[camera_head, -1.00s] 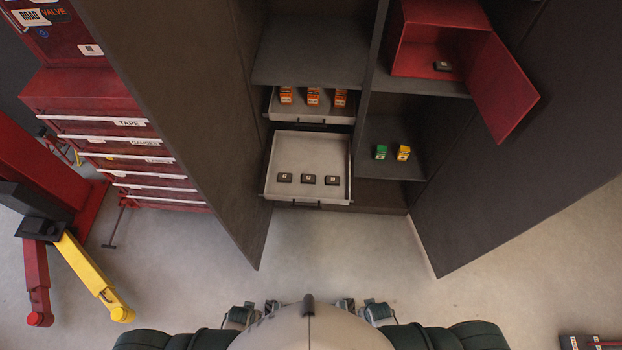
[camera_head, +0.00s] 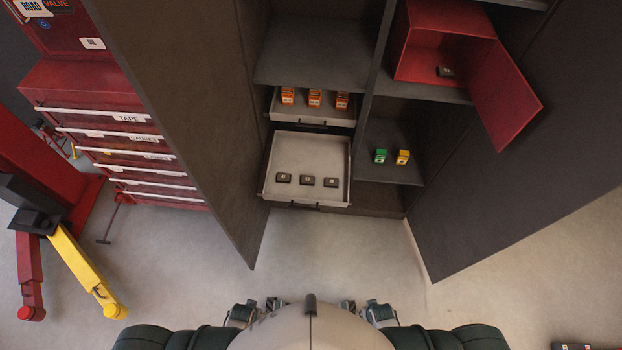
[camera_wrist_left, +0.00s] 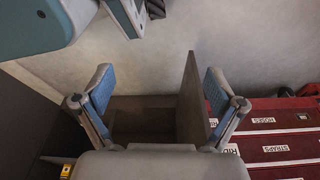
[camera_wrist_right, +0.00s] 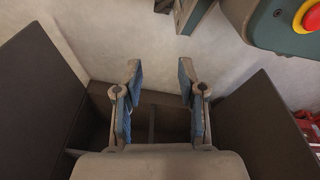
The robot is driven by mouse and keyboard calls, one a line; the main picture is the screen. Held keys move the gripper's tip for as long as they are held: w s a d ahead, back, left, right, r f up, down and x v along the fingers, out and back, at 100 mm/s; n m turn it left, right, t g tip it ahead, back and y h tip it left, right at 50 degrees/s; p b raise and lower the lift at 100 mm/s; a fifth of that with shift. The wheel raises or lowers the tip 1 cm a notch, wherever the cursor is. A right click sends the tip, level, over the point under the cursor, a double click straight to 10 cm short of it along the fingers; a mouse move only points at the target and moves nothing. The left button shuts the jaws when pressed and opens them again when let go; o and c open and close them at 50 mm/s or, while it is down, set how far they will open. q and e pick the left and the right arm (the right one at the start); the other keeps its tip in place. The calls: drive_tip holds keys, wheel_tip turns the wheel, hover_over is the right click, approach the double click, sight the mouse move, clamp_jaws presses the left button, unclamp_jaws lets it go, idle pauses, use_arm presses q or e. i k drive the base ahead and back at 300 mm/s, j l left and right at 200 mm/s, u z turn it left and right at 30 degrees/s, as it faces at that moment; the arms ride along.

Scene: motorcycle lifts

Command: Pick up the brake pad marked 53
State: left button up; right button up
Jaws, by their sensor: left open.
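Three small dark brake pads lie in a row in the open lower drawer (camera_head: 305,200) of the cabinet in the head view: a left one (camera_head: 283,179), a middle one (camera_head: 307,181) and a right one (camera_head: 330,182). Each has a small pale mark, too small to read, so I cannot tell which is 53. Another small dark piece (camera_head: 445,72) lies in the red box at upper right. My left gripper (camera_wrist_left: 158,85) is open and empty in its wrist view. My right gripper (camera_wrist_right: 159,72) is open and empty in its wrist view. Both are away from the drawer, close to my body.
An upper drawer (camera_head: 312,114) holds several orange boxes. Open cabinet doors flank the space, the left (camera_head: 185,120) and the right (camera_head: 520,170). The floor (camera_head: 335,250) before the drawer is clear.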

sight(308, 180)
drive_tip(key=i+l, duration=0.1)
drive_tip(key=l, duration=0.45)
drive_tip(key=i+l, duration=0.1)
drive_tip(key=l, duration=0.95)
drive_tip(key=i+z, duration=0.05)
